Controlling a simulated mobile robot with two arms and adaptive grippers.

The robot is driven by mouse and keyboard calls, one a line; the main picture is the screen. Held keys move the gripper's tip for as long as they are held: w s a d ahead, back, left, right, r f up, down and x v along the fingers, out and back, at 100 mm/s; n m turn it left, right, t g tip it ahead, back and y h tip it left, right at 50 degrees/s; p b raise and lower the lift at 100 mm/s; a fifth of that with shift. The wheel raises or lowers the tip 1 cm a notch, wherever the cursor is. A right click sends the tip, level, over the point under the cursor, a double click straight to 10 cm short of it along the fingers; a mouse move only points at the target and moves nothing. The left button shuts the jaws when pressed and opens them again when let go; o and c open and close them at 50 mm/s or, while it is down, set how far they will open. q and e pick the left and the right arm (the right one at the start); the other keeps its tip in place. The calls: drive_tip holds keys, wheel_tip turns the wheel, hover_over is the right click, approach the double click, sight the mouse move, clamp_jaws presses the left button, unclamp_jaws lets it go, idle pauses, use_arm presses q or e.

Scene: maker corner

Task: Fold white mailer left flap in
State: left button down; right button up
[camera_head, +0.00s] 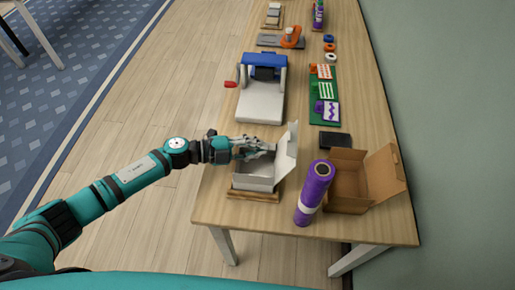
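The white mailer (258,184) stands near the front end of the table on a small wooden board (252,195). Its lid stands raised on the right side. My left gripper (268,149) reaches in from the left and is over the mailer's far left part, close to its upper edge. Its fingers appear spread apart, with nothing seen between them. The left flap is hard to make out, since the gripper and the box wall cover that area. I cannot tell whether the fingers touch it. My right gripper is not in view.
A dark flat block (335,140) lies behind. A blue and white press (262,90) with a red handle stands farther back, and a green board (324,97) with cards lies right of it.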

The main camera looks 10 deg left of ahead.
use_arm(q)
drive_tip(key=c, duration=1.5)
unclamp_jaws()
drive_tip(key=shift+c, duration=0.2)
drive_tip(key=v, duration=1.2)
drive_tip(key=shift+c, duration=0.2)
